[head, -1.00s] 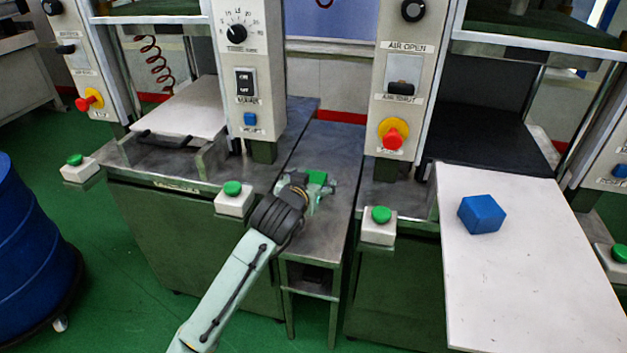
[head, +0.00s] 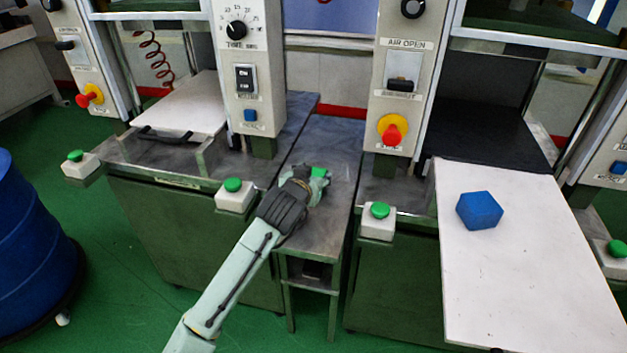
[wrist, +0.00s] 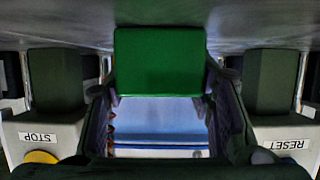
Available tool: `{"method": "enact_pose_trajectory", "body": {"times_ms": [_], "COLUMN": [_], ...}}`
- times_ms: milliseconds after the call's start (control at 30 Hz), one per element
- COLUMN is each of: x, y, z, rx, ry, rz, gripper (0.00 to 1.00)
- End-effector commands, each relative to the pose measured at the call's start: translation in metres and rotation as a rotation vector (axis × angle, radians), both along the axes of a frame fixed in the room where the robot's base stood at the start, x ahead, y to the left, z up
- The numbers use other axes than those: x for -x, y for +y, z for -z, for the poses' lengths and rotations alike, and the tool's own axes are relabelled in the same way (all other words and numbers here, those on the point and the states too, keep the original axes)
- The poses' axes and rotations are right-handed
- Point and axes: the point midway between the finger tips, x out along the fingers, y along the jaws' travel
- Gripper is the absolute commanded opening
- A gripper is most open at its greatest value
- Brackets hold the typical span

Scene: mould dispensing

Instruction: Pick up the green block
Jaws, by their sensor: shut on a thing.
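The green block (head: 318,172) is at my gripper (head: 312,180) over the narrow grey metal table between the two machines. In the wrist view the green block (wrist: 159,61) fills the space between the two fingers of my gripper (wrist: 160,85), which are shut on it from both sides. The grey tabletop shows close beyond the block in the wrist view. I cannot tell whether the block touches the table or hangs just above it. In the head view my gripper hides part of the block.
A blue block (head: 480,210) sits on the white board (head: 530,285) at the right. Machine columns with knobs and switches stand on both sides of the narrow table (head: 325,150). Green push buttons (head: 233,186) on white boxes stick out in front. A blue drum (head: 30,245) stands at far left.

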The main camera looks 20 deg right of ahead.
Motion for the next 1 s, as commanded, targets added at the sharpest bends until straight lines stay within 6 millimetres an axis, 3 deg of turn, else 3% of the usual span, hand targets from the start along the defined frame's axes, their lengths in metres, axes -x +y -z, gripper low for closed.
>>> {"method": "enact_pose_trajectory", "body": {"times_ms": [533,1000], "x": [-0.0001,-0.0015], "y": [0.0001,-0.0008], "z": [0.0,-0.0063], "rx": [0.001,0.002], "ry": [0.001,-0.003], "rz": [0.0,0.0], "gripper": [0.0,0.0]}}
